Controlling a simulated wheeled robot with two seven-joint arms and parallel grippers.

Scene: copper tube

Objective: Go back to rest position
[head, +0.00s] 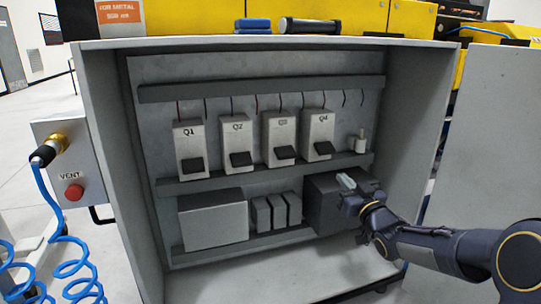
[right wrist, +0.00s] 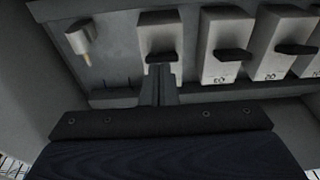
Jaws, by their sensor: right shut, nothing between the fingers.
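My right gripper (head: 347,182) is in front of the lower right part of the open cabinet (head: 97,130), before the dark box on the lower shelf. Its fingers are together and hold nothing; they also show in the right wrist view (right wrist: 160,85), pointing towards the breaker row. The white breakers Q1 (head: 188,137), Q2 (head: 236,132), Q3 (head: 281,126) and Q4 (head: 319,124) stand in the cabinet, each with a black lever on its lower front. In the right wrist view the fingertips overlap the Q4 breaker (right wrist: 160,32); contact cannot be told. My left gripper is out of view.
A dark box (head: 325,207) and a grey box (head: 213,226) sit low in the cabinet. A small white fitting (head: 359,144) stands right of Q4. The cabinet's right wall (head: 422,130) is close to my right arm. A blue coiled hose (head: 52,200) hangs at the left.

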